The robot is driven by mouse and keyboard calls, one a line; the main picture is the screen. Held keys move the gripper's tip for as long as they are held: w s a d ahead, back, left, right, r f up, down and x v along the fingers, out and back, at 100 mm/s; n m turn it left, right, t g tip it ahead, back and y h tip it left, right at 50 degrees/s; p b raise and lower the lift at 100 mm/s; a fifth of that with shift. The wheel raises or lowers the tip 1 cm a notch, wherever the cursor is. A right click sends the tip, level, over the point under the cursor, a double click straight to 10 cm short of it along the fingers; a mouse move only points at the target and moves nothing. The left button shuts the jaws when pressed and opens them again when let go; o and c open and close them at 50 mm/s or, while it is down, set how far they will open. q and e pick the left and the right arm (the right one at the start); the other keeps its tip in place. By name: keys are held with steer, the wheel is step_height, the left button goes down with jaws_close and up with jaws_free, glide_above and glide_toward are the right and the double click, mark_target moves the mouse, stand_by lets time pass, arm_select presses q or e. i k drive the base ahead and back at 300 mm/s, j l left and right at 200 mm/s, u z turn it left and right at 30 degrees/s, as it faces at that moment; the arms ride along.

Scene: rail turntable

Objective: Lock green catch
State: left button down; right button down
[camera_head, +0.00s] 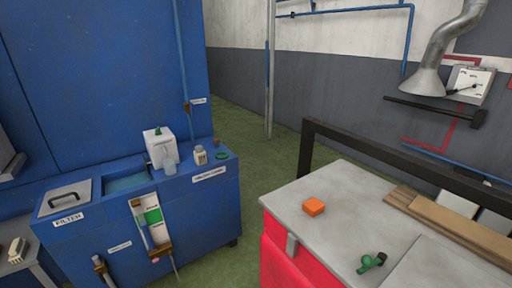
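No part is clearly marked as the green catch. A small green piece with a dark end (372,262) lies on the grey top of the red cabinet at the lower right. A green block (153,215) shows in the pale upright panel on the front of the blue machine. A small green knob (158,131) tops the white box on that machine, and a flat green ring (222,155) lies to its right. I cannot tell whether any of them is locked. Neither of my grippers is in view.
The blue machine (205,205) stands at the left, with a handled filter lid (78,190). The red cabinet (275,250) stands at the lower right, with an orange block (314,207) and brown planks (450,222) on top. Green floor (262,160) lies free between them.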

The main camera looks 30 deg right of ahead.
mark_target(367, 261)
steer(key=i+z, duration=0.3)
steer(key=z, duration=0.15)
steer(key=i+j+z, duration=0.1)
steer(key=i+z, duration=0.3)
steer(key=i+j+z, duration=0.2)
steer(key=z, duration=0.25)
steer(key=i+z, duration=0.2)
steer(key=z, duration=0.2)
steer(key=i+j+z, duration=0.1)
steer(key=z, duration=0.3)
steer(key=i+j+z, duration=0.2)
steer(key=z, duration=0.2)
steer(key=i+j+z, duration=0.15)
steer(key=z, duration=0.2)
